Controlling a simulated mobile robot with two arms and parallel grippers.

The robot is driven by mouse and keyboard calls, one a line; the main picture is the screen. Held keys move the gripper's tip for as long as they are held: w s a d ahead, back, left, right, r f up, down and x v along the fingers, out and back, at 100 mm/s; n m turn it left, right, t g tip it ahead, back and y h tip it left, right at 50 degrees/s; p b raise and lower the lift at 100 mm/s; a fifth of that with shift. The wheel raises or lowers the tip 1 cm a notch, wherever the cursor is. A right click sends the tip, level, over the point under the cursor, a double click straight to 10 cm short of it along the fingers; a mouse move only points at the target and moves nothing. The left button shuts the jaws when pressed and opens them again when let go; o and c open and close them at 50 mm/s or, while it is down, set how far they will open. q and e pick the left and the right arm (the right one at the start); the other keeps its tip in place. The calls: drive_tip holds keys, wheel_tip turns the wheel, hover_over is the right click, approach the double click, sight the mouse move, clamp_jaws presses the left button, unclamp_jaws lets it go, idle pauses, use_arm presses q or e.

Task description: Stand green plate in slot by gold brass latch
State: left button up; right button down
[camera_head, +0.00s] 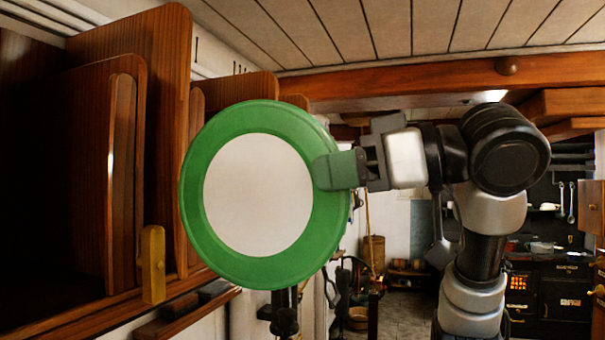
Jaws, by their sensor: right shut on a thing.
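The green plate (207,243) has a wide green rim and a white centre. It is held upright, its face toward me, in the middle of the view. My right gripper (340,170) is shut on the plate's right edge. The gold brass latch (152,264) is on the front edge of the wooden rack (80,150) at left, a little left of the plate. Slots between wooden dividers (163,120) open near the latch. The plate hides part of the rack on its right side. My left gripper is not in view.
A wooden ledge (170,312) runs along the bottom left below the rack. A wooden beam (430,85) crosses overhead. A dark stove (560,290) stands far back at right, with a basket (358,318) on the floor.

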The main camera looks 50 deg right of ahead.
sight(273, 172)
drive_tip(key=shift+s+r, duration=0.1)
drive_tip(key=shift+s, duration=0.15)
drive_tip(key=x, duration=0.4)
drive_tip(key=shift+w+a+r, duration=0.15)
drive_tip(key=shift+w+r, duration=0.05)
drive_tip(key=shift+w, duration=0.1)
drive_tip(key=shift+x, duration=1.3)
drive_tip(key=shift+w+a+r, duration=0.15)
drive_tip(key=shift+w, duration=0.2)
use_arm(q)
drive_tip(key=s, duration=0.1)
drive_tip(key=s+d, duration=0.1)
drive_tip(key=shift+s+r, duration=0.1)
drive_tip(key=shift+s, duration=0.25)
use_arm(e)
drive_tip(key=x, duration=0.2)
drive_tip(key=shift+w+a+r, duration=0.1)
drive_tip(key=shift+w+a, duration=0.05)
drive_tip(key=shift+w, duration=0.2)
